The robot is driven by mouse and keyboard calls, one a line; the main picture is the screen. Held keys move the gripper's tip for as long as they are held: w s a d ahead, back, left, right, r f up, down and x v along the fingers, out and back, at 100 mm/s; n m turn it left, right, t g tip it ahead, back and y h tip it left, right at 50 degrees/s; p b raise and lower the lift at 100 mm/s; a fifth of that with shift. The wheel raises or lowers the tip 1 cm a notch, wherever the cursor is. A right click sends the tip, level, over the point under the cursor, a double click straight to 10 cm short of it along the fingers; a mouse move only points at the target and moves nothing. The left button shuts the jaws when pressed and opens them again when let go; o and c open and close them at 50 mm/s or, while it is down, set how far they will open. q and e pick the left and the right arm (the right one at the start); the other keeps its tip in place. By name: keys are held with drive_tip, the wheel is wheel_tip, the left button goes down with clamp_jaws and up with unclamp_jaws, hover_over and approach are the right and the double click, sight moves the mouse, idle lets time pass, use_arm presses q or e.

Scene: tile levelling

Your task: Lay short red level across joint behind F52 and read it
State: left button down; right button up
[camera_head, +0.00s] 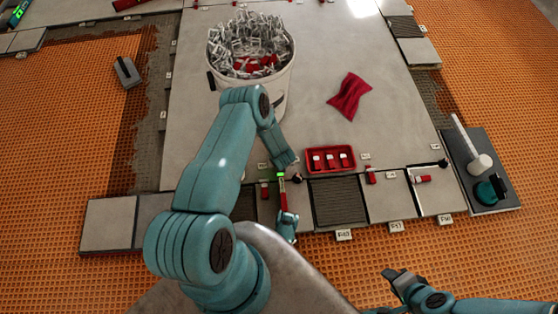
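The short red level (283,195) shows as a narrow red bar with a lit green end, over the front row of tiles. Its green end is near the joint behind that row; I cannot tell whether it rests or is held. My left gripper (284,167) is at that end, its fingers mostly hidden by the wrist. A small teal part shows at the bar's near end. My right gripper (397,277) is low on the right, over the orange mat, away from the level. Its finger gap is unclear. Small tags, one (344,235) at the front edge, are hard to read.
A white bucket (276,95) of clips stands behind my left arm. A red tray (331,159) and red cloth (350,96) lie on the large tile. A dark board (477,200) at right bears a white-headed mallet (478,162) and a teal-and-black tool (490,190).

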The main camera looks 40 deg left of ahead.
use_arm(q)
drive_tip(key=shift+f, duration=0.1)
use_arm(e)
drive_tip(key=shift+f, duration=0.15)
idle(0.3)
use_arm(q)
drive_tip(key=c, duration=0.8)
unclamp_jaws()
